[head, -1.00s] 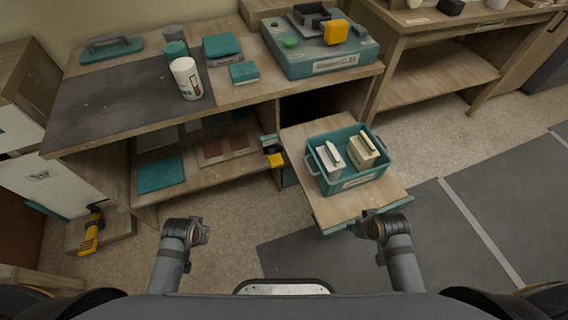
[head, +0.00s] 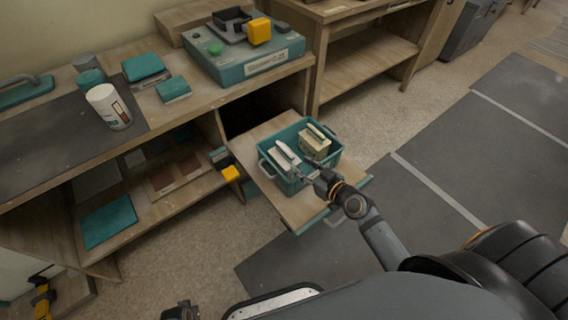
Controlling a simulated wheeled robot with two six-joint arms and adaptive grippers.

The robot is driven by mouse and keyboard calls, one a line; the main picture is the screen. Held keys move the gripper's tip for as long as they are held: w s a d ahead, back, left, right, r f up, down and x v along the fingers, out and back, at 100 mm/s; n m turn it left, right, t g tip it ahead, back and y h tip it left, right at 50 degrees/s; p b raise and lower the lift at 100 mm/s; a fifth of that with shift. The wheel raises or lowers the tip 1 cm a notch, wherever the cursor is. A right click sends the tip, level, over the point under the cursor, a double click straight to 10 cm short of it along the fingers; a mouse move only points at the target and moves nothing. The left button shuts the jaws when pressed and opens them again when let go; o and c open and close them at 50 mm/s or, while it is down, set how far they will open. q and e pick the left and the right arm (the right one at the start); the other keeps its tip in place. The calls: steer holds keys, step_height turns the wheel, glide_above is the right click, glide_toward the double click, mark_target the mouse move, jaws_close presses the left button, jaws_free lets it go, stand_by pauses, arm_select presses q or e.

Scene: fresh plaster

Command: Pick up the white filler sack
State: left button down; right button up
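A white sack-like item (head: 285,160) stands in the left part of a teal crate (head: 336,157), beside a beige one (head: 315,143). My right gripper (head: 312,174) is at the crate's near side, close to the white item's lower right. I cannot tell whether it touches the crate or the item, and its finger opening is too small to judge. Part of the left arm's end (head: 181,311) shows at the bottom edge; whether its gripper is open is not visible.
The crate sits on a pulled-out wooden board (head: 282,204) below the workbench. A white cup (head: 108,106) and a teal case (head: 245,62) stand on the bench. A yellow object (head: 231,173) is left of the board. Grey floor mats lie to the right.

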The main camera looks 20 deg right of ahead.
mark_target(284, 156)
steer(key=x, duration=1)
steer(key=shift+w+a+r, duration=0.1)
steer(key=shift+w, duration=0.15)
jaws_close()
steer(key=shift+r, duration=0.1)
